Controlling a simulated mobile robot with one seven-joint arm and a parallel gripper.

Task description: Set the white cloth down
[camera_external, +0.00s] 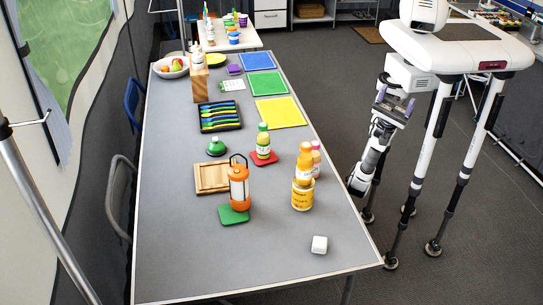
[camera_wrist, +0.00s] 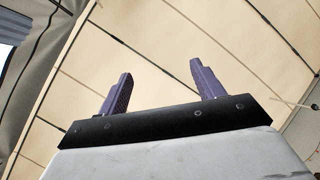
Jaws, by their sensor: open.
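My gripper (camera_external: 396,104) is folded up close to my body, right of the long table and clear of it. In the wrist view its two purple fingers (camera_wrist: 160,85) stand wide apart with nothing between them, pointing at the beige awning. I cannot make out a clear white cloth in either view. A small white, block-like thing (camera_external: 319,244) lies near the table's front right corner; I cannot tell whether it is a folded cloth.
Blue, green and yellow mats lie farther back. The table's front left is clear.

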